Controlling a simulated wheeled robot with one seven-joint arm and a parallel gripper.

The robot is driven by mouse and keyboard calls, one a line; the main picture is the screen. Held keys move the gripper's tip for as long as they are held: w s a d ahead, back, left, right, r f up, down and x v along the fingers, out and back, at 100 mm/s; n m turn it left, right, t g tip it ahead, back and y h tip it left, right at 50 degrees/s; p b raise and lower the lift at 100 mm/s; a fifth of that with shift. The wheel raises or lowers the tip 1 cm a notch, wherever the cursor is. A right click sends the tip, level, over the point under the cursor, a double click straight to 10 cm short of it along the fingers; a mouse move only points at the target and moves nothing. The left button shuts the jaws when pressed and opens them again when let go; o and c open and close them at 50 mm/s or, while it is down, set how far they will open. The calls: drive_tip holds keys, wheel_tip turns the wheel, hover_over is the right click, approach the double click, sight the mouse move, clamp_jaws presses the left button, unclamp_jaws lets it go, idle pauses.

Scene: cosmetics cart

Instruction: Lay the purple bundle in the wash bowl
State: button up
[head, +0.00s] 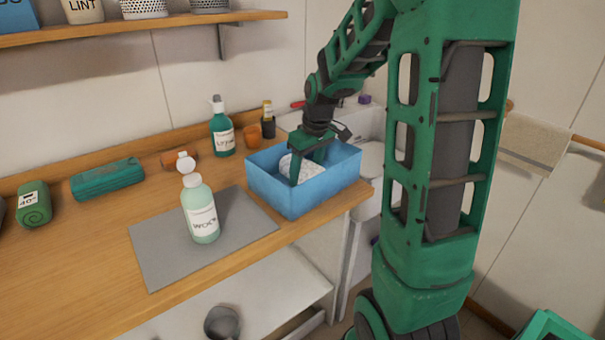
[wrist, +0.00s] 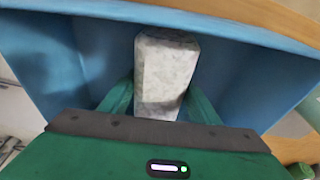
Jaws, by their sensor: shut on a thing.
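My gripper (head: 307,171) reaches down into a blue open box (head: 273,190) at the right end of the counter. It is shut on a whitish-grey speckled bundle (wrist: 166,68), which also shows between the fingers in the head view (head: 288,164). The bundle is inside the box walls. I cannot tell whether it touches the floor of the box. The bundle in the gripper looks grey-white, not purple. A small purple thing (head: 365,99) lies far back by the sink. No round wash bowl is clearly visible; the blue box is the open container here.
A white sink (head: 372,158) is right of the box.

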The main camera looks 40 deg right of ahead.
drive_tip(key=o, duration=1.1)
drive_tip(key=shift+f, duration=0.1)
drive_tip(key=v, duration=1.2)
drive_tip(key=shift+s, duration=0.1)
